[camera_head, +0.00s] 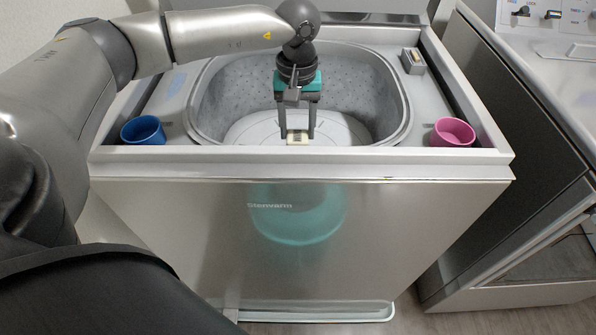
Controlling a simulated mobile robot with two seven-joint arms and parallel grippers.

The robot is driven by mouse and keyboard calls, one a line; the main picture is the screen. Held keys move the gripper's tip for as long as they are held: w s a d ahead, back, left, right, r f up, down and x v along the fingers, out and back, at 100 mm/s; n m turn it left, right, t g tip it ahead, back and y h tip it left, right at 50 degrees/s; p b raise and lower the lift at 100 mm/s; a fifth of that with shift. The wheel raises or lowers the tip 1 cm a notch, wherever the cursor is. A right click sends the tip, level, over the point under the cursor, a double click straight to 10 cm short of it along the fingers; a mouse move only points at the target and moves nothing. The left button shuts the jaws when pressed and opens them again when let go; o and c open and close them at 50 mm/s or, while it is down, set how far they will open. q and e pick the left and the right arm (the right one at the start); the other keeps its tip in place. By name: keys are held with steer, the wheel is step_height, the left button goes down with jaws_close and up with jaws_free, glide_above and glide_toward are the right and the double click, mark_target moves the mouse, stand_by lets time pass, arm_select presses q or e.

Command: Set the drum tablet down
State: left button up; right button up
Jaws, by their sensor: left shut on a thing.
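The topload washer (290,240) stands in front of me with its drum (345,80) open. My left gripper (297,134) points straight down inside the drum opening. Its two fingers are shut on a small pale tablet (297,141), held between the fingertips. The tablet is low in the view over the round plate (347,128) at the drum's bottom. I cannot tell whether the tablet touches that plate; the front rim hides what lies below it. My right gripper is not in view.
A blue cup (143,131) sits at the washer top's left front corner and a pink cup (452,132) at the right front corner. A small grey holder (412,61) is at the right rear. Another appliance (550,90) stands close on the right. The drum walls surround my gripper.

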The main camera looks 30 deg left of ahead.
arm_select(q)
step_height(320, 180, down, 10)
steer(key=b, duration=0.2)
steer(key=shift+r+b, duration=0.2)
steer(key=shift+b, duration=0.1)
steer(key=shift+f+b, duration=0.7)
steer(key=shift+f, duration=1.75)
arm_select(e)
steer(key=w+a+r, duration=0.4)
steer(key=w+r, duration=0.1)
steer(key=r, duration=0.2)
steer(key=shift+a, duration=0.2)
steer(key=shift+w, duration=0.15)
arm_select(q)
steer(key=shift+f, duration=0.15)
steer(key=o, duration=1.3)
steer(key=shift+o, duration=0.2)
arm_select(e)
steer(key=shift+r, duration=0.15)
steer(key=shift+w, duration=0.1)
